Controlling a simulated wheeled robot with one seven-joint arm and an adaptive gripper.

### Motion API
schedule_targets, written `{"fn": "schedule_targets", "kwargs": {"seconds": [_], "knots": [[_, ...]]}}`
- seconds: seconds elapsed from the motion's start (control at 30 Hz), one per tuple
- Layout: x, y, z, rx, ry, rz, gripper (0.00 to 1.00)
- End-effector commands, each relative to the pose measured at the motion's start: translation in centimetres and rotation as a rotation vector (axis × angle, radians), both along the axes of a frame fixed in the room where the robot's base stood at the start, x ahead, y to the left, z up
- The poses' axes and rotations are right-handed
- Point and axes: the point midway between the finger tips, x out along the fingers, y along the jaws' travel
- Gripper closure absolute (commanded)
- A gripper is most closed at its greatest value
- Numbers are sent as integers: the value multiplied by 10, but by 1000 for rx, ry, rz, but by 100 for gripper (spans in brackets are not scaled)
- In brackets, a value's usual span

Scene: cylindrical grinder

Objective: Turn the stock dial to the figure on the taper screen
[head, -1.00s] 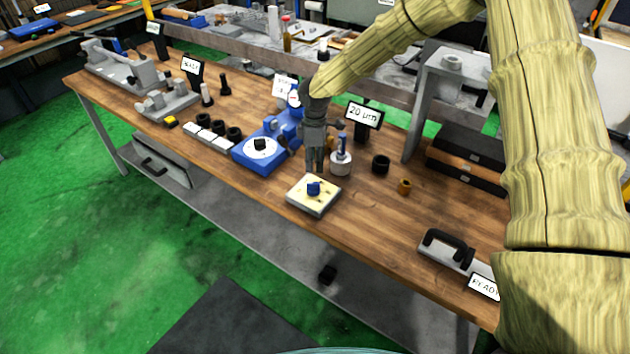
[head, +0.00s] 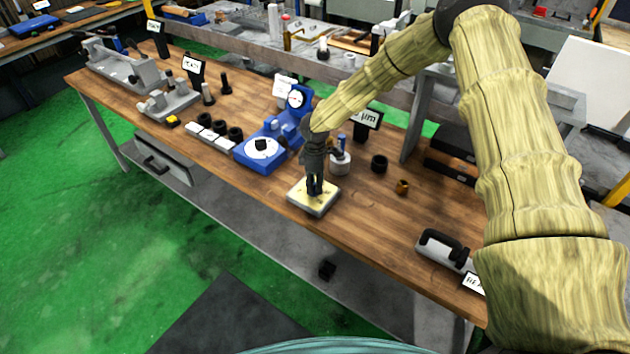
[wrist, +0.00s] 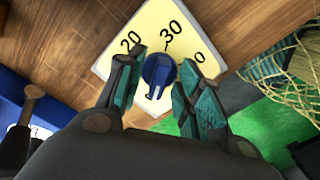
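The stock dial is a pale yellow plate (head: 300,200) with a blue knob; the wrist view shows its face (wrist: 150,25) with the figures 20, 30 and a 0. The blue knob (wrist: 158,70) has a ridge toward the bottom of that picture. My gripper (head: 315,190) is down over the dial. In the wrist view its fingers (wrist: 160,75) stand either side of the knob, open, with narrow gaps; contact is not clear. A black-framed screen (head: 367,118) behind my arm shows only "µm" now; it read "20 µm" earlier.
A blue gauge stand (head: 262,155) with a round dial is left of my gripper. A white pot (head: 340,163), a black ring (head: 379,163) and a brass piece (head: 402,187) stand to the right. The wooden bench (head: 370,225) is clear in front of these.

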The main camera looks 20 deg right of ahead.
Motion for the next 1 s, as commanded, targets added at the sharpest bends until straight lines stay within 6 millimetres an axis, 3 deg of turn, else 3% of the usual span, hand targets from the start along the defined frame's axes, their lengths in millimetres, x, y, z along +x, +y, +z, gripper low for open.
{"fn": "schedule_targets", "kwargs": {"seconds": [0.27,0.5,1.0], "knots": [[0,0,-1,0,0,0,64],[0,0,-1,1,0,0,100],[1,1,-2,-1,-4,-92,100]]}}
